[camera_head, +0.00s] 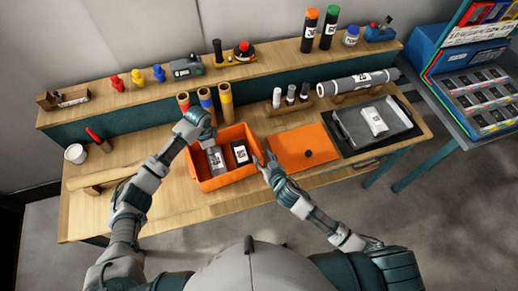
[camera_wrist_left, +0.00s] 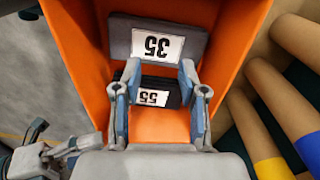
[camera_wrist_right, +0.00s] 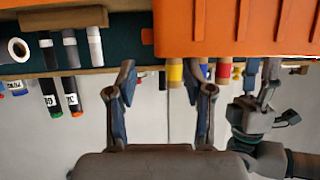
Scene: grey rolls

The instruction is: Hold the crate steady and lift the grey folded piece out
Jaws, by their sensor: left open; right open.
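The orange crate (camera_head: 196,180) stands on the wooden bench. It holds a grey folded piece with a white label (camera_head: 216,160) on the left and a black labelled piece (camera_head: 240,152) on the right. In the left wrist view the grey piece (camera_wrist_left: 118,38) reads 35 and the black piece (camera_wrist_left: 178,100) reads 55. My left gripper (camera_wrist_left: 157,82) is open above the crate, its fingertips over the black piece near the grey piece's edge. My right gripper (camera_head: 264,163) is open at the crate's right side. In the right wrist view it (camera_wrist_right: 165,85) shows empty by the crate's outer wall (camera_wrist_right: 225,30); contact is unclear.
Brown rolls with coloured bands (camera_head: 226,100) stand behind the crate. An orange panel (camera_head: 290,150) and a dark tray (camera_head: 350,142) lie to its right. A white cup (camera_head: 75,154) and a pale roll (camera_head: 95,178) are at the left. A raised shelf runs along the back.

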